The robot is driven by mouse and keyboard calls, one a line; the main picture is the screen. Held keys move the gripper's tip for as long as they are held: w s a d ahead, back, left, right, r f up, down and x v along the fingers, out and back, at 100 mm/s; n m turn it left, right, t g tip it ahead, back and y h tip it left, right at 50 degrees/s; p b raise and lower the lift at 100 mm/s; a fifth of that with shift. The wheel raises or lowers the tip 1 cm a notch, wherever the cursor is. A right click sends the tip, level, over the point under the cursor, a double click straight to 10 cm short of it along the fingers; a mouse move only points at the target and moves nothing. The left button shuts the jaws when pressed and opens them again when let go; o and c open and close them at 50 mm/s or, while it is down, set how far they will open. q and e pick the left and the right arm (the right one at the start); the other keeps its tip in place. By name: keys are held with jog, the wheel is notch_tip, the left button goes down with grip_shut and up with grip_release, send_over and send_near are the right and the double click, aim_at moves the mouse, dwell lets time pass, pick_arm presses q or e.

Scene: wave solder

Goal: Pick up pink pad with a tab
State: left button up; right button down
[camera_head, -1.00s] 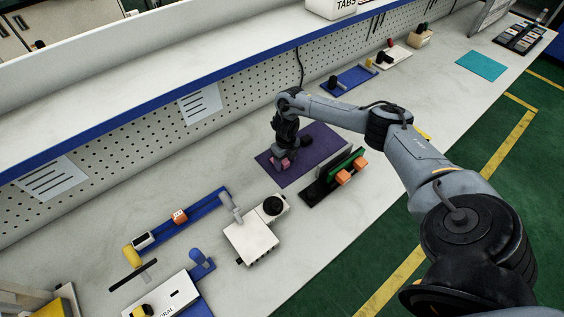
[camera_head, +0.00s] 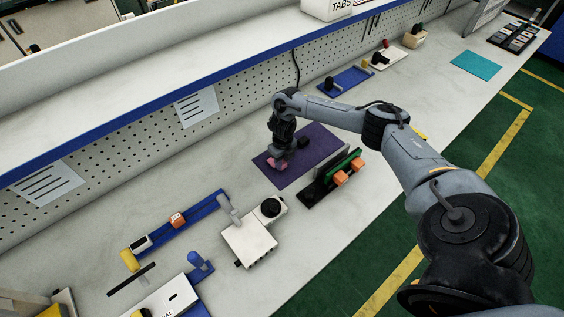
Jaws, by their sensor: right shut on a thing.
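The pink pad (camera_head: 276,164) is a small pink piece at the left part of the purple mat (camera_head: 312,143). Its tab is too small to make out. My right gripper (camera_head: 279,159) points down over the mat and is shut on the pink pad. The jaws hide part of the pad, and I cannot tell whether it still touches the mat. My left gripper is not in view.
A black stand (camera_head: 318,187) with a green board (camera_head: 341,164) and orange blocks is just right of the mat. A white box (camera_head: 249,241) with a black knob stands in front. A blue rail (camera_head: 193,216) lies to the left. The perforated back panel (camera_head: 240,98) rises behind.

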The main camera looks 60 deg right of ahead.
aim_at(284, 163)
jog(key=r, duration=0.4)
jog(key=shift+s, duration=0.25)
jog(key=s+a+r+p, duration=0.1)
jog(key=s+a+r, duration=0.1)
jog(key=s+r, duration=0.4)
jog(key=s, duration=0.5)
jog(key=shift+r+p, duration=0.3)
jog(key=shift+a, duration=0.1)
